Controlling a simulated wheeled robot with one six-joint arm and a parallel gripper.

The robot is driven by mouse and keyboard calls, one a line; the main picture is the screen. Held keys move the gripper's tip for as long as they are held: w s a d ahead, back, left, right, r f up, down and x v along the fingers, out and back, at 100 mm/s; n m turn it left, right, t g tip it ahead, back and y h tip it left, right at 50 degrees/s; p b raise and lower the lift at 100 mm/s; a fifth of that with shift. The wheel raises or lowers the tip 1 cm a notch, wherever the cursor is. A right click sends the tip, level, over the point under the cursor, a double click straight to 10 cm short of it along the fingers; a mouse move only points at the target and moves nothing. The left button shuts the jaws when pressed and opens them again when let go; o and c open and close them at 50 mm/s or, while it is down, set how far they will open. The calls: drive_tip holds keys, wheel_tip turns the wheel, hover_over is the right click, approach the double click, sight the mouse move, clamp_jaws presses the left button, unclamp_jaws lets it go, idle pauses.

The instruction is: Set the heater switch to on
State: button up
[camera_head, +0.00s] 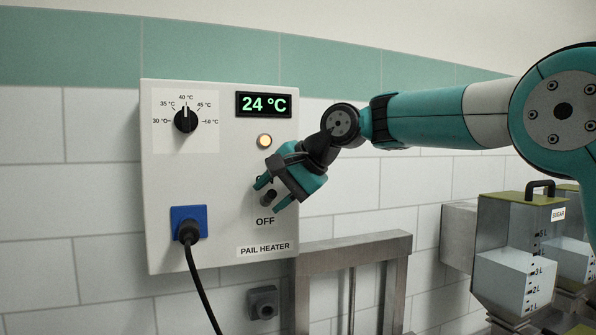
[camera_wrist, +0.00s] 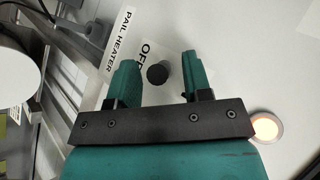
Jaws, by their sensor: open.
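The pail heater box (camera_head: 215,250) hangs on the tiled wall. Its dark heater switch (camera_head: 269,197) sits just above the OFF label (camera_head: 265,222); any marking above the switch is hidden by my gripper. My gripper (camera_head: 267,194) is open at the box front, its two teal fingers on either side of the switch. In the wrist view the round switch end (camera_wrist: 157,73) shows between the fingertips (camera_wrist: 160,62), with gaps on both sides and closer to the left finger. I cannot tell which way the switch is tipped.
The box also carries a temperature dial (camera_head: 186,121) pointing near 40 °C, a display (camera_head: 264,104) reading 24 °C, a lit orange lamp (camera_head: 264,141), and a blue socket (camera_head: 188,220) with a black plug and cable. A metal frame (camera_head: 350,250) and clear containers (camera_head: 515,270) stand to the right.

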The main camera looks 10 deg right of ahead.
drive_tip(key=v, duration=1.6)
drive_tip(key=shift+s+d+r, duration=0.15)
drive_tip(key=shift+d+r, duration=0.05)
